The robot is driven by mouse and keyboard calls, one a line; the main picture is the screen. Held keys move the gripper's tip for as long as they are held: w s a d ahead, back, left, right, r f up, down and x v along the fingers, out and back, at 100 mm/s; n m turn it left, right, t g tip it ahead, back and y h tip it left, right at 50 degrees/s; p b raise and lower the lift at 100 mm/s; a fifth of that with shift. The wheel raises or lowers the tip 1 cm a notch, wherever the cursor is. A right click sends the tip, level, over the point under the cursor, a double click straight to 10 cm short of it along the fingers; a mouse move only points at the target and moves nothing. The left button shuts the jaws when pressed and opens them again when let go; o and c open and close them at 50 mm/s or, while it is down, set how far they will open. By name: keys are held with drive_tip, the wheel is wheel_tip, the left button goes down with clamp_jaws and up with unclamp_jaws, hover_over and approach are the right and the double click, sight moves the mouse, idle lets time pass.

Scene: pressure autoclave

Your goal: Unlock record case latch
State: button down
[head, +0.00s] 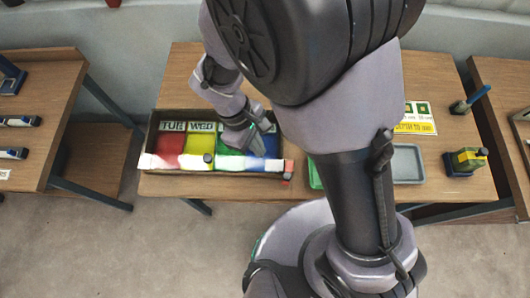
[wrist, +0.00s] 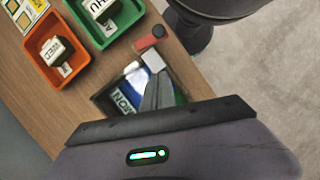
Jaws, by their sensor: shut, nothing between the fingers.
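The record case (head: 215,174) is a dark open box on the middle table. It has red, yellow, green and blue sections and day labels such as TUE and WED. A whitish bar runs along its front edge. A small red-and-black piece, apparently the latch (head: 287,171), is at the front right corner; it also shows in the wrist view (wrist: 147,43), beside a white block. My gripper (head: 257,147) is shut and empty over the right end of the case, near the blue section. In the wrist view my fingers (wrist: 157,88) point toward the latch, apparently short of it.
An orange tray (wrist: 33,49) and a green tray (wrist: 82,17) hold labelled blocks. A grey tray (head: 420,165), a yellow sign (head: 416,128) and a yellow-green device (head: 467,160) are to the right. My arm hides the table's middle. Side tables stand left and right.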

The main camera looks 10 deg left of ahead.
drive_tip(key=v, duration=0.3)
drive_tip(key=p+v, duration=0.1)
drive_tip(key=v, duration=0.1)
drive_tip(key=shift+s+d+r, duration=0.1)
drive_tip(key=shift+d+r, duration=0.1)
drive_tip(key=shift+d, duration=0.1)
